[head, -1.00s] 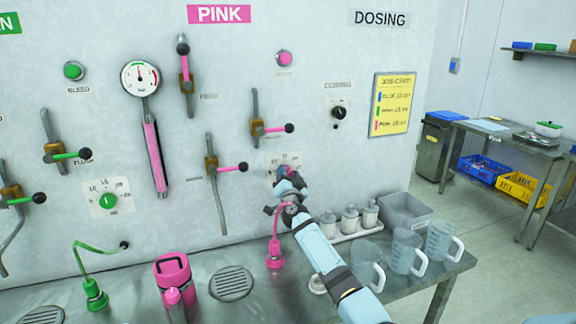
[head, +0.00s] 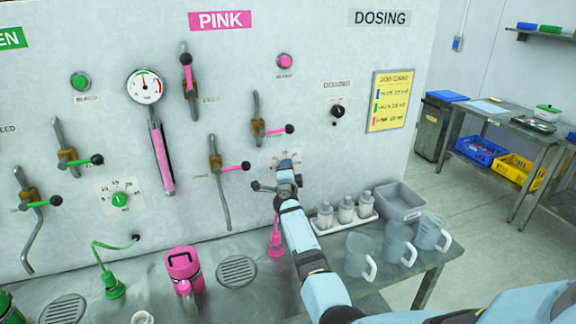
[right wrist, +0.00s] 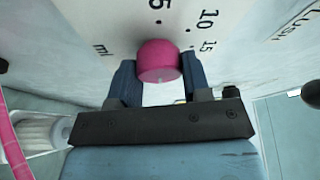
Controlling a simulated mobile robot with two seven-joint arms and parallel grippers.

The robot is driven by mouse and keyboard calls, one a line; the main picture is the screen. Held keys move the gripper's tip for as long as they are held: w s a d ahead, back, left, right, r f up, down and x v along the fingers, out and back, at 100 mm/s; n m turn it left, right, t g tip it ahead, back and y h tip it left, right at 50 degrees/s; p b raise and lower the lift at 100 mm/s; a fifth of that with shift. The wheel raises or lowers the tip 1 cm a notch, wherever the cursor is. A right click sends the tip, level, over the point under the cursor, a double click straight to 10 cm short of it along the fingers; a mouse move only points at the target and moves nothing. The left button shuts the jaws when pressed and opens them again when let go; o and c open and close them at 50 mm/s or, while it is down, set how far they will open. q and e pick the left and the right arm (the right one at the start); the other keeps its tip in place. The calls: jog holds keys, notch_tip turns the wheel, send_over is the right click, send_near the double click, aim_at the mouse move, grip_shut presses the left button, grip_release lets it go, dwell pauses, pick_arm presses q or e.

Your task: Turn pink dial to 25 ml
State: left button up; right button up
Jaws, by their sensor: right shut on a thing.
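The pink dial (right wrist: 159,60) is a round pink knob on a white scale plate (right wrist: 120,20) marked 5, 10, 15 and "ml" in the right wrist view. My right gripper (right wrist: 155,80) has its two dark fingers on either side of the dial, shut on it. The dial's pointer mark cannot be made out. In the head view my right gripper (head: 284,180) is at the wall and hides the dial; only part of the scale plate (head: 274,160) shows. My left gripper is not in view.
A yellow job card (head: 390,100) hangs right of the dial. Pink-handled valves (head: 232,168) sit close to its left. Clear jugs (head: 397,243), white bottles (head: 346,210) and a grey bin (head: 402,203) stand on the bench right of my arm. A pink container (head: 184,270) stands left.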

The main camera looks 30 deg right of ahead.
jog(key=shift+m+p, duration=0.3)
jog(key=shift+m, duration=0.1)
jog(key=o, duration=0.9)
jog(key=shift+o, duration=0.2)
jog(key=shift+a, duration=0.1)
